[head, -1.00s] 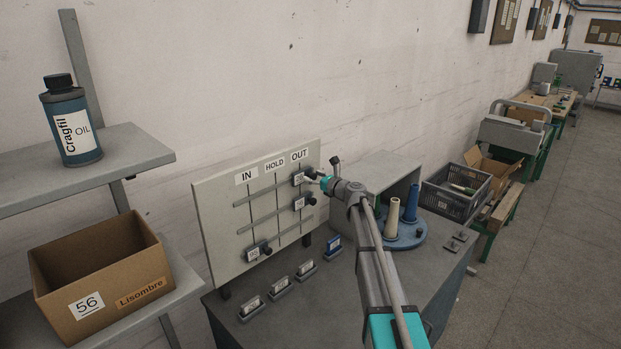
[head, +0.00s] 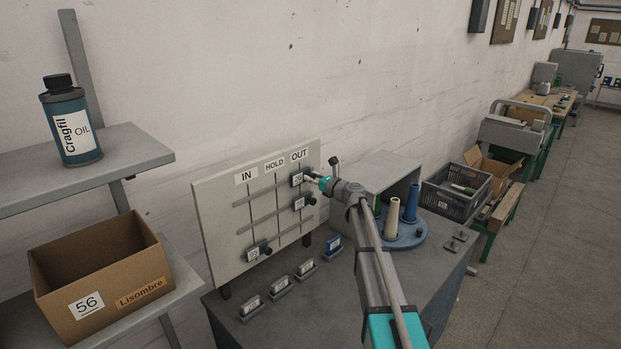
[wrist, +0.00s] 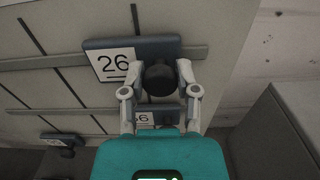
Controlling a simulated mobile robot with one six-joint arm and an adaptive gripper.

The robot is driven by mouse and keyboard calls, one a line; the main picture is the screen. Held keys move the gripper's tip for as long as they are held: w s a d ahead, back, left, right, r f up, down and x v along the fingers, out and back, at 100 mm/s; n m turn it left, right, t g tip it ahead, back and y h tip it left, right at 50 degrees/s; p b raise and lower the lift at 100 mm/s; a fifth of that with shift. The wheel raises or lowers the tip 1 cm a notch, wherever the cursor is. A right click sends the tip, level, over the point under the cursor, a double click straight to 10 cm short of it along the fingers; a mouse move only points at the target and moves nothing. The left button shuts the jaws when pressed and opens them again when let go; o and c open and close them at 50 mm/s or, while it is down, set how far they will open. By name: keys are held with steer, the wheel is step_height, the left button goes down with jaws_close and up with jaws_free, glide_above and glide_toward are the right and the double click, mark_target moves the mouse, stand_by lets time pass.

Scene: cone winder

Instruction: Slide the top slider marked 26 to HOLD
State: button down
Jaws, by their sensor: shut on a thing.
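The slider marked 26 (head: 297,180) sits on the top rail of the pale board (head: 217,215), at the OUT column on the right. In the wrist view its dark plate with the white 26 label (wrist: 114,64) lies across the rail. Its round black knob (wrist: 160,79) is between the fingertips of my gripper (wrist: 160,76), which is shut on it. In the head view my gripper (head: 313,178) reaches the slider from the right and partly hides the knob. The HOLD label (head: 274,163) marks the middle column, left of the slider.
A second slider (head: 299,203) sits lower, near OUT. A third slider (head: 253,253) is on the bottom rail toward IN. Several small tagged holders stand on the bench (head: 330,300). A grey housing (head: 385,165) and a blue disc with cones (head: 408,238) stand to the right.

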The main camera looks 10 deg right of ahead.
steer(key=s+a, duration=0.2)
steer(key=a, duration=0.1)
steer(key=s+a, duration=0.4)
steer(key=a, duration=0.1)
steer(key=shift+s+a, duration=0.1)
steer(key=shift+a, duration=0.2)
steer(key=shift+c, duration=1.7)
jaws_free()
steer(key=shift+d, duration=0.1)
steer(key=v, duration=1.2)
steer(key=shift+s, duration=0.1)
